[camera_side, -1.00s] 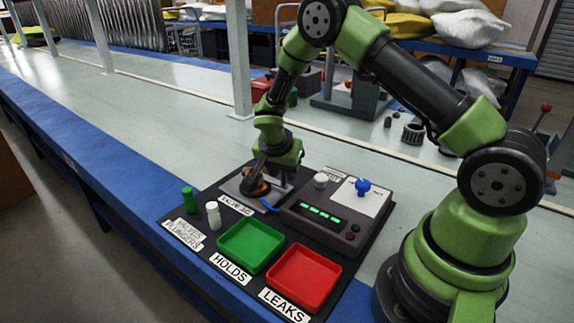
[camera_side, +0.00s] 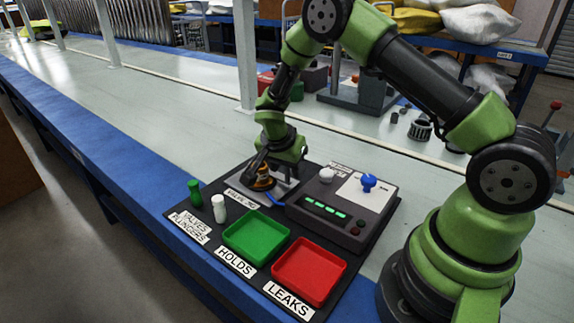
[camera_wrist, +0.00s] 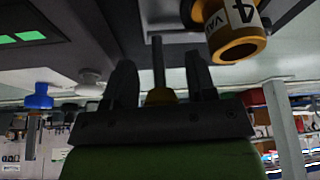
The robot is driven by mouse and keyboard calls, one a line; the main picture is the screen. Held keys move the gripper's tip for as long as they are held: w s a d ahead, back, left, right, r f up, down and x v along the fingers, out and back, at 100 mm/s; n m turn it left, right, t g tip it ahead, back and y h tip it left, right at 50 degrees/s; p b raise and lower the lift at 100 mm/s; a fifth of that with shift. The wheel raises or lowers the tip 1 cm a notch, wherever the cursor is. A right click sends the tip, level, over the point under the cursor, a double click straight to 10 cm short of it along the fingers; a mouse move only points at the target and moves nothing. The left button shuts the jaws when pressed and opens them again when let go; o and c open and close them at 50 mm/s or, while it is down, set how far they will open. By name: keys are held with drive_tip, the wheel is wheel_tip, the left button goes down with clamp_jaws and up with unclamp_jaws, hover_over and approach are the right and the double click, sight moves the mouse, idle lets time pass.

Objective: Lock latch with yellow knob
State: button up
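The yellow knob (camera_wrist: 160,96) sits at the end of a thin grey latch rod (camera_wrist: 158,60) in the wrist view. My gripper (camera_wrist: 160,80) is open, with one dark finger on each side of the knob and a visible gap on both sides. In the side view my gripper (camera_side: 259,162) is low over the grey fixture plate, and the knob cannot be made out there. An orange valve body (camera_wrist: 236,44) with a white label is just beside the right finger in the wrist view. It also shows under my gripper in the side view (camera_side: 264,183).
A dark box with green lights (camera_side: 327,212), a white knob (camera_side: 326,175) and a blue knob (camera_side: 368,182) stands to the right. Green (camera_side: 230,252) and red (camera_side: 335,290) trays are in front. Green (camera_side: 194,192) and white (camera_side: 218,208) cylinders stand at left.

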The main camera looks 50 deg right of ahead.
drive_tip(key=shift+r, duration=0.1)
drive_tip(key=v, duration=0.9)
drive_tip(key=shift+a+r, duration=0.15)
drive_tip(key=shift+r, duration=0.25)
drive_tip(key=s+a+r+n+t+y, duration=0.25)
drive_tip(key=s+r+n, duration=0.25)
drive_tip(key=s+r, duration=0.5)
drive_tip(key=s+a+r+n+t+y, duration=0.2)
drive_tip(key=s+r+n, duration=0.1)
drive_tip(key=s, duration=0.2)
drive_tip(key=s+a+r+n+t+y, duration=0.2)
drive_tip(key=s+a+r+n, duration=0.1)
drive_tip(key=s, duration=0.3)
drive_tip(key=shift+a+r+n, duration=0.25)
drive_tip(key=shift+r+n, duration=0.15)
drive_tip(key=shift+n, duration=0.1)
